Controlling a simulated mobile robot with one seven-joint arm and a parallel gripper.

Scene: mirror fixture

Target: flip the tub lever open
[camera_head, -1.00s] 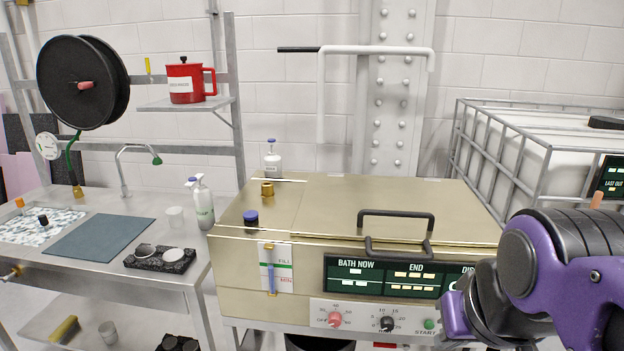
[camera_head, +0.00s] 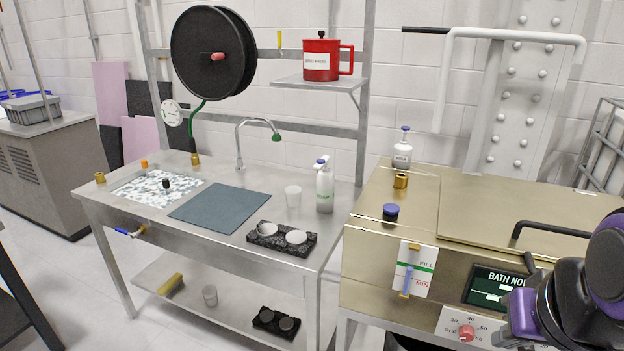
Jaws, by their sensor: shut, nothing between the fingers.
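A small lever with a blue handle (camera_head: 124,232) sits on a brass valve (camera_head: 139,230) under the front edge of the steel sink table, at the left. Purple and dark links of my arm cover the lower right, in front of the bath. My gripper's fingertips do not show.
A grey-blue mat (camera_head: 220,207), a black holder with two pale cups (camera_head: 281,239) and a white bottle (camera_head: 325,190) stand on the table. A hose reel (camera_head: 205,55) and a red jug (camera_head: 321,60) are above. The floor left of the table is clear.

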